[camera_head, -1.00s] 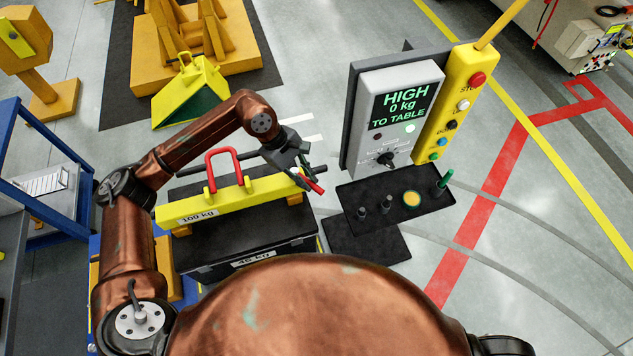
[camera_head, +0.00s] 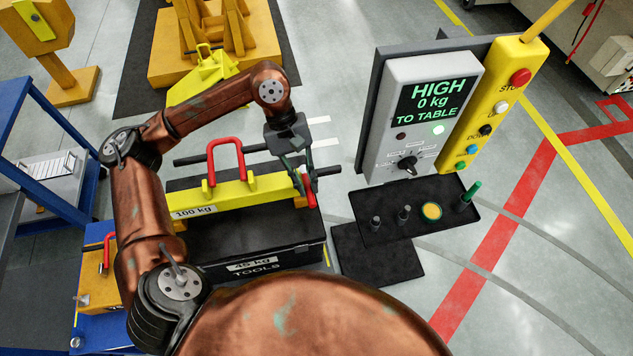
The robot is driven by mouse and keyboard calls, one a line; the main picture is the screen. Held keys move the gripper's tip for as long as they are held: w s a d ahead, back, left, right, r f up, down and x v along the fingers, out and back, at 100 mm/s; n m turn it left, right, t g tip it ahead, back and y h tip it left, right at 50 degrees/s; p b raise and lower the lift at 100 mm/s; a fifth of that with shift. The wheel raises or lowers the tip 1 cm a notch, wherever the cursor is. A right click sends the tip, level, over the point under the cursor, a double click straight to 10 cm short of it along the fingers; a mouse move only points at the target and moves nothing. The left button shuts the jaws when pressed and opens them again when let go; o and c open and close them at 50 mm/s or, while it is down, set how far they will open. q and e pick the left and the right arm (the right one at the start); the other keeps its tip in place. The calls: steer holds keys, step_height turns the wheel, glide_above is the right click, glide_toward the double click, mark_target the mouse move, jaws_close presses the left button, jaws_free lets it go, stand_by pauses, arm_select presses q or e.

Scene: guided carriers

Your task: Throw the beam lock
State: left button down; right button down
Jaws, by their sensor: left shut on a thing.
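The yellow lifting beam (camera_head: 240,193), marked 100 kg, lies across a black tool case (camera_head: 262,240) marked 45 kg. A red U-shaped handle (camera_head: 226,150) stands up on the beam's middle. At the beam's right end is a small red lever (camera_head: 309,192), partly hidden by the fingers; it looks like the beam lock. My left gripper (camera_head: 305,177) reaches down at this end, shut on the red lever. A dark bar (camera_head: 190,160) runs behind the beam. My right gripper is out of view.
A grey display box (camera_head: 432,105) reads HIGH, 0 kg, TO TABLE. Beside it is a yellow button pendant (camera_head: 492,105). A black tray (camera_head: 418,208) with pegs stands right of the case. A blue frame (camera_head: 60,140) stands at left.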

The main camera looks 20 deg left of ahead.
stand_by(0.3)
arm_select(q)
steer(key=c, duration=1.9)
jaws_free()
steer(key=v, duration=1.2)
steer(key=shift+r, duration=0.1)
